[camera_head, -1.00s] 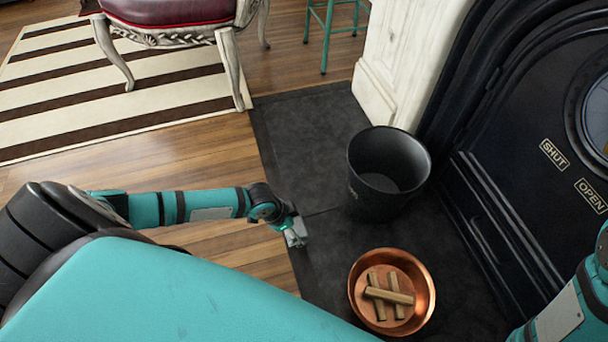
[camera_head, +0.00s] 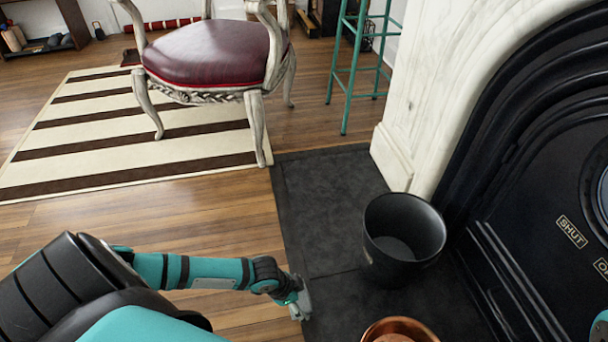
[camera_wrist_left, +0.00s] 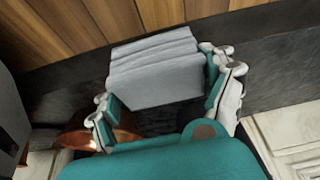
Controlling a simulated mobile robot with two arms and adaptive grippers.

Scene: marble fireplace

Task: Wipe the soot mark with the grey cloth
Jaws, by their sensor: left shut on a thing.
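The grey cloth (camera_wrist_left: 155,68) shows in the left wrist view as a folded, layered block. My left gripper (camera_wrist_left: 162,98) is shut on it, with a finger at each side. In the head view my left gripper (camera_head: 299,304) is over the dark hearth near its left edge, left of the black bucket; the cloth cannot be made out clearly there. I cannot make out a soot mark in either view. My right gripper is not in view.
The black bucket (camera_head: 388,262) stands on the dark hearth (camera_head: 322,205). A copper bowl (camera_head: 372,334) is partly cut off at the bottom. The black fireplace front (camera_head: 545,190) and marble surround (camera_head: 440,100) bound the right. A chair (camera_head: 222,52) stands on the striped rug (camera_head: 100,135).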

